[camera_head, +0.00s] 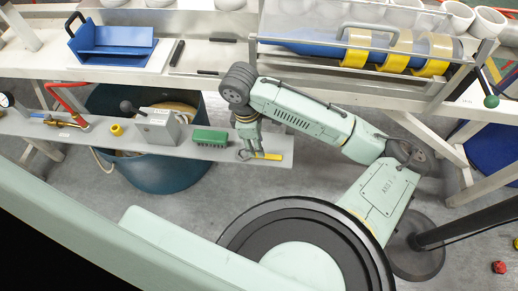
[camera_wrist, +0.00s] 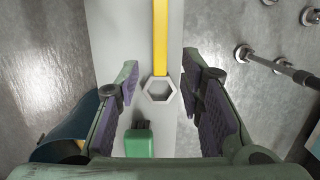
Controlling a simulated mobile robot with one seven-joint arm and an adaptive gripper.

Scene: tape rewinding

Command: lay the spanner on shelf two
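The spanner (camera_head: 270,156) has a yellow handle and a grey hexagonal ring end. It lies at the right end of a narrow grey shelf (camera_head: 222,168). In the wrist view, the spanner (camera_wrist: 160,40) points away from me, with its ring end between my fingers. My gripper (camera_head: 246,152) is over the ring end and points down. In the wrist view, my gripper (camera_wrist: 163,85) is open, with one finger on each side and gaps to the spanner. No label visible here tells me which shelf is shelf two.
A green block (camera_head: 209,137) sits left of the spanner, close to my gripper, and a grey box with a lever (camera_head: 158,128) stands further left. A teal tub (camera_head: 160,172) is below the shelf. A white bench (camera_head: 125,72) behind holds a blue tray (camera_head: 113,42).

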